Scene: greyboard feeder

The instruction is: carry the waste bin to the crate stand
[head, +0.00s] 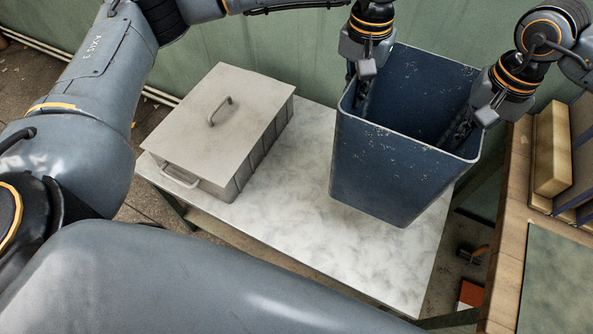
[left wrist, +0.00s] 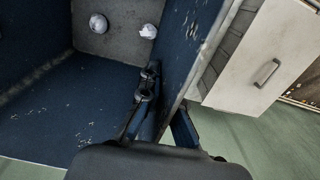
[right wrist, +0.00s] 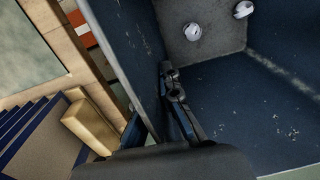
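The dark blue waste bin (head: 390,170) is open at the top and stands upright at the right part of a pale marble-topped stand (head: 290,225). I cannot tell whether its base touches the top. Two crumpled white balls lie on its floor in the left wrist view (left wrist: 98,23). My left gripper (head: 364,88) is on the bin's left wall, one finger inside and one outside. My right gripper (head: 465,125) straddles the right wall the same way. Both look closed on the walls. A grey lidded crate (head: 215,130) sits on the stand's left part.
A wooden-edged bench (head: 510,220) with a tan block (head: 552,150) and blue-edged boards stands close at the right. A green wall (head: 300,50) runs behind. The stand's top is bare between crate and bin and at the front.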

